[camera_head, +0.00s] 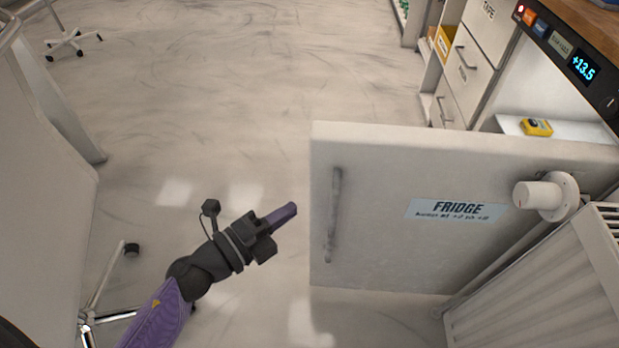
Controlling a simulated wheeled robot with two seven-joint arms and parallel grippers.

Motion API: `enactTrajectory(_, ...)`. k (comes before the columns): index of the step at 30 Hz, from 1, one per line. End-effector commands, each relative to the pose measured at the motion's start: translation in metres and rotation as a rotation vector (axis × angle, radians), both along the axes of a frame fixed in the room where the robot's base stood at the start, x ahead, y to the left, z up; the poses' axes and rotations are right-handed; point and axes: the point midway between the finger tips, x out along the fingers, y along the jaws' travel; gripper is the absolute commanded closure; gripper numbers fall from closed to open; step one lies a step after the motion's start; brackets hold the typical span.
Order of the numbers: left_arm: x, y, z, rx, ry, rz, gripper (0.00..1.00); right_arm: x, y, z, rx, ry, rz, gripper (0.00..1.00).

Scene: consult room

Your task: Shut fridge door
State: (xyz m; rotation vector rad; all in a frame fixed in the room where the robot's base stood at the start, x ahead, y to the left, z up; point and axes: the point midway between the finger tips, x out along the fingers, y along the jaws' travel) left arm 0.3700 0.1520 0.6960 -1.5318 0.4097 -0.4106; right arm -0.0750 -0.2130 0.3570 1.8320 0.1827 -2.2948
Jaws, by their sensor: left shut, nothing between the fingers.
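The white fridge door (380,240) stands open at the right, labelled "FRIDGE", with a vertical grey handle (334,215) near its left edge. The open fridge interior (550,95) shows behind and above the door, with a yellow device (536,127) on a shelf. My left gripper (290,212) is shut and empty. In the picture its purple fingertips are just left of the door's free edge, with a small gap between. My right gripper is not in view.
A white ribbed radiator (540,285) with a round valve (545,195) stands at the right, in front of the door's right part. Drawers (470,60) are beside the fridge. A wheeled stand base (100,300) is at lower left.

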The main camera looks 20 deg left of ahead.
Motion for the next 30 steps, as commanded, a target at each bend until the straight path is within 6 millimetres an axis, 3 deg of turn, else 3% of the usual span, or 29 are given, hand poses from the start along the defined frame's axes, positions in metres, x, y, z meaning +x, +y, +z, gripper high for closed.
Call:
enactTrajectory(6, 0.041, -0.023, 0.000, -0.001, -0.003, -0.001, 1.00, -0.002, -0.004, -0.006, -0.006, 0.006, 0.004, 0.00)
enactTrajectory(12, 0.069, -0.014, -0.003, 0.001, 0.000, 0.000, 1.00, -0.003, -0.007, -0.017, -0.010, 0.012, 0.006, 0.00)
enactTrajectory(30, 0.079, -0.006, -0.002, 0.002, 0.001, -0.007, 1.00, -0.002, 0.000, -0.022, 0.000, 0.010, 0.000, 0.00)
